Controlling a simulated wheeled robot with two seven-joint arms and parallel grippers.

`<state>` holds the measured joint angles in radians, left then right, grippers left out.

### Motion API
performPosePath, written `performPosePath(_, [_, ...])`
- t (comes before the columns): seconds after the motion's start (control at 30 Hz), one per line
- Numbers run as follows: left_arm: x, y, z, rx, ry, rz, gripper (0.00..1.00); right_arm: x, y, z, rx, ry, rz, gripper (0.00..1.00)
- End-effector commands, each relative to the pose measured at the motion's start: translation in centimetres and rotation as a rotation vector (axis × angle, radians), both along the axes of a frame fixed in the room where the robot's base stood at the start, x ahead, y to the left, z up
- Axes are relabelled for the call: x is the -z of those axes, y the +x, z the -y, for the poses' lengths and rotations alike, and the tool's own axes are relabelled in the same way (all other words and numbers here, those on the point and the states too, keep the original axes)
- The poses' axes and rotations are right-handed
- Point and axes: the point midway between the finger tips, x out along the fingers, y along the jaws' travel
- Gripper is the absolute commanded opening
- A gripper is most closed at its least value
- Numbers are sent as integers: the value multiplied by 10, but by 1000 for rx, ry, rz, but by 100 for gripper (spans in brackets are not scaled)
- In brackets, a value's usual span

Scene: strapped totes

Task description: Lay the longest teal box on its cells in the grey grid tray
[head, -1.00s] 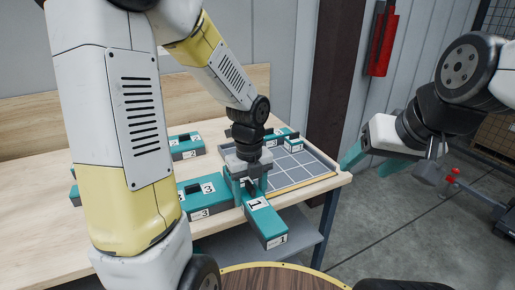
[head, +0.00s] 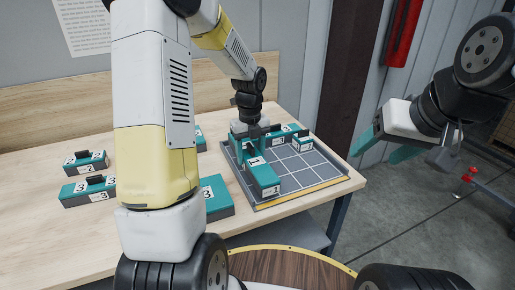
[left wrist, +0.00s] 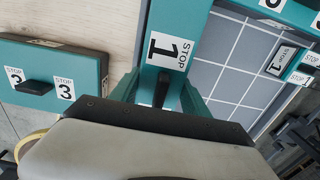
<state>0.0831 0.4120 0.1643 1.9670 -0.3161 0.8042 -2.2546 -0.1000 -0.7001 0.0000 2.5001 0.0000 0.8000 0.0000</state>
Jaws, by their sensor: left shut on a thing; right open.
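My left gripper (head: 250,143) is shut on the black handle of a long teal box (head: 263,179) marked 1. The box lies lengthwise over the left side of the grey grid tray (head: 322,178); I cannot tell whether it touches the tray floor. In the left wrist view the box (left wrist: 178,35) runs along the tray's edge, with bare grid cells (left wrist: 235,60) beside it. The gripper and arm hide part of its far end. My right gripper (head: 385,142) is open and empty, off to the right of the table.
Other teal boxes stand at the tray's back, including a small one (head: 303,142) and a longer one (head: 282,131). Boxes marked 3 (head: 88,190) (head: 86,161) stand on the table at left, another (head: 216,198) left of the tray. The tray's middle and right cells are clear.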

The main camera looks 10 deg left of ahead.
Motion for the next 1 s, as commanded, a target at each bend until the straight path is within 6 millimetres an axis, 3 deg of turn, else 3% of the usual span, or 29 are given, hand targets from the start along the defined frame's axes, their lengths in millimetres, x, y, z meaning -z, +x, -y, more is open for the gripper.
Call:
performPosePath(0.1, [2, 21, -8, 0, 0, 1, 0, 0, 0, 0, 0, 0, 0, 64])
performPosePath(0.23, [3, 31, -12, 1, 0, 1, 0, 0, 0, 0, 0, 0, 0, 64])
performPosePath(0.37, [8, 32, -13, 1, -1, -1, 0, 0, 0, 0, 0, 0, 0, 64])
performPosePath(0.6, [37, 32, -13, 1, 0, 0, 0, 0, 0, 0, 0, 0, 0, 64])
performPosePath(0.97, [41, 32, -13, 1, -1, 1, 0, 0, 0, 0, 0, 0, 0, 64])
performPosePath(1.0, [41, 31, -13, 1, 0, 0, 62, 0, 0, 0, 0, 0, 0, 64])
